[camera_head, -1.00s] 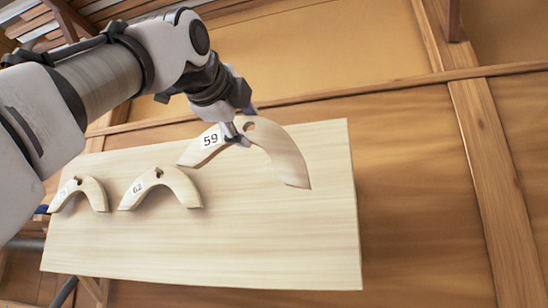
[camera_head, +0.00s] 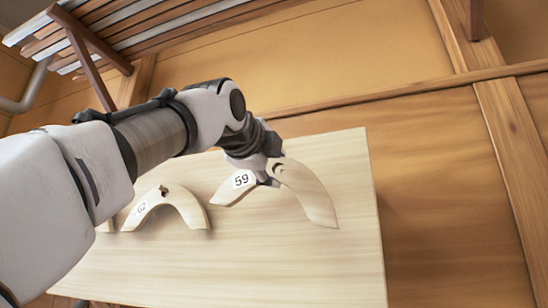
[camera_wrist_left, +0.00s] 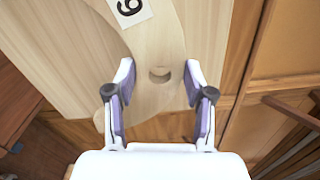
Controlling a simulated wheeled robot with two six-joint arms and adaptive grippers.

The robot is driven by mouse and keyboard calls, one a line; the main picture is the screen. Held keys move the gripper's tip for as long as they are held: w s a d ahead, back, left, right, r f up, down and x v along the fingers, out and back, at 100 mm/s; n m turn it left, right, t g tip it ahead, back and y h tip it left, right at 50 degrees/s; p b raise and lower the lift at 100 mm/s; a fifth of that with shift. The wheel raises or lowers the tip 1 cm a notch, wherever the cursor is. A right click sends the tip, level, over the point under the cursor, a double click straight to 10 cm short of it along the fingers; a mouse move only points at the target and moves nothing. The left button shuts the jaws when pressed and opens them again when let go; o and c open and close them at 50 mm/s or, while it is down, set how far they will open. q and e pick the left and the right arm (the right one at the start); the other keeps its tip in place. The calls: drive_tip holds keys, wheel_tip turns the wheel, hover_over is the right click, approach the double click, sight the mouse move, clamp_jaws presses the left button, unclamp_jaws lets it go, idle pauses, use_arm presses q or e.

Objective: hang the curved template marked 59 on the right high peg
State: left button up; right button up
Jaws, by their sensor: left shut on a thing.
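The curved template marked 59 (camera_head: 309,190) is a pale wooden arch with a black-on-white label. My left gripper (camera_head: 271,178) is shut on it near the top of its arch and holds it in front of the pale board (camera_head: 300,260). In the left wrist view the fingers (camera_wrist_left: 160,84) straddle the template (camera_wrist_left: 147,92) around its round hole, and part of the label shows. I cannot tell whether the template touches the board. I cannot make out the right high peg; my gripper and the template cover part of the board. My right gripper is not in view.
Another arched template marked 62 (camera_head: 186,205) hangs on a dark peg (camera_head: 163,190) at the left of the board. A further template is mostly hidden behind my left arm. A slatted wooden rack (camera_head: 150,35) is at the upper left. The board's lower right is clear.

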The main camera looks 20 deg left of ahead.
sight(281, 172)
use_arm(q)
drive_tip(key=shift+s+r+p, duration=0.2)
drive_tip(key=shift+r+p, duration=0.2)
drive_tip(key=shift+p, duration=0.1)
drive_tip(key=shift+w+p, duration=0.3)
drive_tip(key=w, duration=0.1)
drive_tip(key=w+p, duration=0.2)
drive_tip(key=shift+w+d+f, duration=0.1)
drive_tip(key=shift+w+f, duration=0.15)
drive_tip(key=shift+w, duration=0.05)
drive_tip(key=shift+w+f, duration=0.1)
drive_tip(key=shift+f, duration=0.2)
drive_tip(key=shift+w+f+p, duration=0.2)
drive_tip(key=shift+w+p, duration=0.1)
drive_tip(key=shift+w, duration=0.2)
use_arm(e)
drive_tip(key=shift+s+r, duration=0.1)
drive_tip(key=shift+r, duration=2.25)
use_arm(q)
drive_tip(key=shift+s+r, duration=0.1)
drive_tip(key=shift+s, duration=0.15)
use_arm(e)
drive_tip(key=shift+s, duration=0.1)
use_arm(q)
drive_tip(key=o, duration=1.4)
drive_tip(key=shift+w, duration=0.15)
drive_tip(key=shift+c, duration=0.2)
